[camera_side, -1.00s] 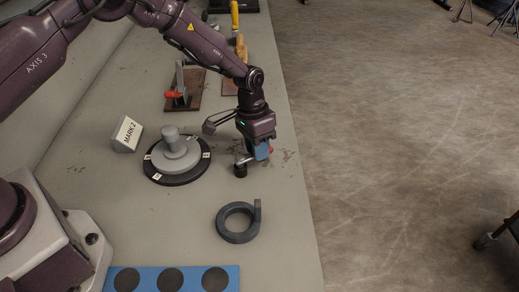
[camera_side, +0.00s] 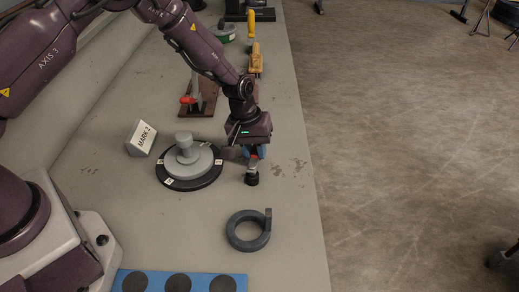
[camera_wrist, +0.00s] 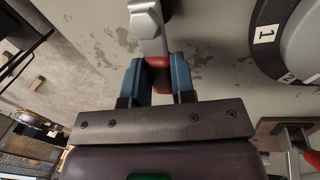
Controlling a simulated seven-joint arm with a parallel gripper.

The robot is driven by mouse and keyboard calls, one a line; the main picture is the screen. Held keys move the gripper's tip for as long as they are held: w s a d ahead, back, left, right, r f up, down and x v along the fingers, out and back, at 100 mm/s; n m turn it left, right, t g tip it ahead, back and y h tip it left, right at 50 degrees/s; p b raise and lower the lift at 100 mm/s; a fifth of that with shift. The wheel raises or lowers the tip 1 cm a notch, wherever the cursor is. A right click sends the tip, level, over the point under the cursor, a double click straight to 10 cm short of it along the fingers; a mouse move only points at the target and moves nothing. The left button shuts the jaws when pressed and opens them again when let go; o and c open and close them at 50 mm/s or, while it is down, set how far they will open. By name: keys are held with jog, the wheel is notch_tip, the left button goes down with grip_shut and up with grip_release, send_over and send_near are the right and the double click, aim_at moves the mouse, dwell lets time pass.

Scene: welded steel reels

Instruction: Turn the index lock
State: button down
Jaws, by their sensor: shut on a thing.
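The index lock (camera_side: 252,179) is a small dark post with a short grey lever, standing on the bench just right of the round dial. In the wrist view, its grey lever (camera_wrist: 147,27) runs down from the pivot to a red grip (camera_wrist: 158,75). My gripper (camera_side: 256,152) has its blue fingers on both sides of that red grip and is shut on it. The lever points away from the side camera. The grey stepped dial (camera_side: 189,160) sits on a black disc with white number tags; one tag reads 1 in the wrist view.
A sign reading MARK 2 (camera_side: 141,138) stands behind the dial. A dark grey ring with a tab (camera_side: 248,230) lies in front of the lock. A blue board with black circles (camera_side: 178,282) is at the front. A red-handled clamp (camera_side: 190,100) and tools stand at the back.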

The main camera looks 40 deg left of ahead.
jog(key=shift+s+a+n, duration=0.3)
jog(key=shift+n, duration=0.7)
jog(key=c, duration=0.9)
grip_release()
jog(key=shift+c, duration=0.2)
notch_tip(320, 180, up, 13)
jog(key=s+a, duration=0.1)
jog(key=s, duration=0.1)
jog(key=shift+a, duration=0.4)
jog(key=shift+f, duration=0.15)
